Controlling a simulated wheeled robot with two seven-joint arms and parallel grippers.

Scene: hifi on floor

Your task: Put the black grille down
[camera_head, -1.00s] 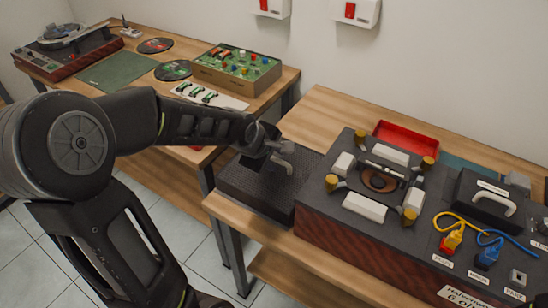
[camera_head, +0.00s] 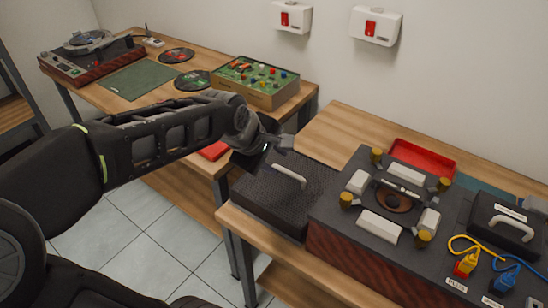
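The black grille (camera_head: 262,196) is a dark mesh panel lying flat on the right bench, against the left side of the hi-fi unit (camera_head: 335,212). Its pale grey handle (camera_head: 289,176) is on top and in plain sight. My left gripper (camera_head: 284,144) is above and behind the handle, apart from it, and holds nothing that I can see. Its fingers look open, though they are small and partly hidden by the wrist. My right gripper is out of view.
A red tray (camera_head: 422,156) stands behind the hi-fi unit. A second black panel with a handle (camera_head: 503,220) is at the right, near yellow and blue plugs. The left bench holds a green circuit box (camera_head: 255,80) and a turntable (camera_head: 92,50). Bare wood shows behind the grille.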

